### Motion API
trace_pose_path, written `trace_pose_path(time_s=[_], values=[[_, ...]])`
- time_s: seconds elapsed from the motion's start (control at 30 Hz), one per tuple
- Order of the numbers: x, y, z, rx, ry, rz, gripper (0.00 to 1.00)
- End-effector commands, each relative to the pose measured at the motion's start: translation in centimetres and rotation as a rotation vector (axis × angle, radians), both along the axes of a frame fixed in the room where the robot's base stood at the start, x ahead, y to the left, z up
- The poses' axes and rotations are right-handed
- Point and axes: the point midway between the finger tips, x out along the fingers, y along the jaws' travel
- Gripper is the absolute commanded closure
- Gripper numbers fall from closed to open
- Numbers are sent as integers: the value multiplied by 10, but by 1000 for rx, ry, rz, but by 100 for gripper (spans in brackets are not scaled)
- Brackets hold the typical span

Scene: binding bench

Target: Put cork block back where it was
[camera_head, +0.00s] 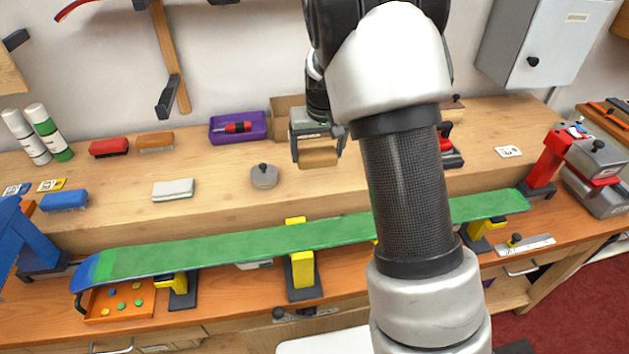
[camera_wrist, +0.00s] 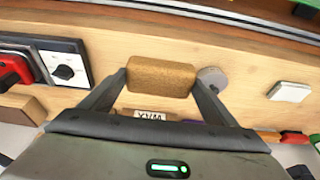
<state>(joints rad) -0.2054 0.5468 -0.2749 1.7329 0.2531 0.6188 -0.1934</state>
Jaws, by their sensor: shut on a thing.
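The cork block (camera_head: 318,157) is a small brown rounded block. It sits between the fingers of my gripper (camera_head: 318,150), in front of the back wall over the raised wooden shelf. In the wrist view the cork block (camera_wrist: 160,76) spans the gap between the two fingertips of my gripper (camera_wrist: 158,80), which is shut on it. It appears held above the shelf, though its exact height is hard to tell. My forearm hides part of the shelf to the right of it in the head view.
A grey round piece with a black knob (camera_head: 264,177) stands left of the block. A purple tray (camera_head: 239,127) and a cardboard box (camera_head: 288,104) are behind. A pale block (camera_head: 173,189) lies farther left. Bare shelf (camera_head: 220,180) lies between.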

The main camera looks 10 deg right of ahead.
Motion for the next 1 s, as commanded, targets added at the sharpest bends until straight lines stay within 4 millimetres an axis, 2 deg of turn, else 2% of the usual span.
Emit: trace_pose_path(time_s=[0.03, 0.1, 0.2, 0.3, 0.6, 0.83, 1.0], values=[[21, 0, -9, -2, -2, 1, 40], [41, 1, -8, -3, -1, 2, 40], [60, 1, -6, -5, 1, 4, 40], [69, 2, -8, -5, 3, 5, 40], [70, 2, -56, -7, 5, 5, 40], [71, 2, -75, -6, 4, 6, 40], [71, 2, -99, -6, 3, 6, 40]])
